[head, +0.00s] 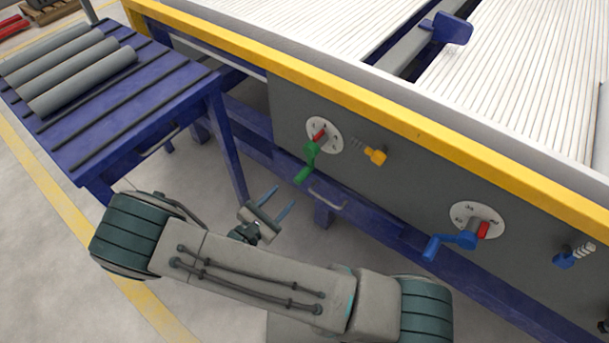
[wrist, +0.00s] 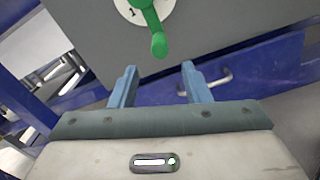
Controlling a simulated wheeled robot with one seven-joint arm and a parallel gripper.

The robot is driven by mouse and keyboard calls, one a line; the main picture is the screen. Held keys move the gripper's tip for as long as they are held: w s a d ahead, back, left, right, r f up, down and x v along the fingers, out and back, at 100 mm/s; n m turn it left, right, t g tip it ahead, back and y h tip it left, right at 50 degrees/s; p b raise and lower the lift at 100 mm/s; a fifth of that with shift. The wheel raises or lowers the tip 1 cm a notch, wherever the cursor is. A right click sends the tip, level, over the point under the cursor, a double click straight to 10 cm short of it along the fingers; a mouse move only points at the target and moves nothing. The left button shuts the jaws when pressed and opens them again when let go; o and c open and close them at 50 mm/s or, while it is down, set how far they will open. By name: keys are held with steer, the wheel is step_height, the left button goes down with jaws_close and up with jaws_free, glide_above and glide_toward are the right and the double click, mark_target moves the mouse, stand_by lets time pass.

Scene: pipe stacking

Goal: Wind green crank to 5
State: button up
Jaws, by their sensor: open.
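The green crank (head: 309,158) sits on a white numbered dial (head: 325,134) on the grey machine panel, with a red pointer (head: 319,136) by its hub. Its arm hangs down and slightly left in the head view. In the wrist view the green crank (wrist: 154,25) shows at the top centre, its handle end pointing down, and a "1" is readable on the dial (wrist: 130,11). My gripper (head: 283,203) is open and empty, below and left of the crank. In the wrist view my gripper's blue fingers (wrist: 160,82) are apart, with the handle beyond and above them, not touching.
A yellow knob with a spring (head: 375,155) sits right of the green crank. A blue crank (head: 452,242) on another dial and a blue knob (head: 565,258) are farther right. A metal bar handle (head: 327,197) sits below. A blue table (head: 150,118) holding grey pipes (head: 85,82) stands left.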

mark_target(296, 183)
steer(key=b+x, duration=0.1)
steer(key=x, duration=0.9)
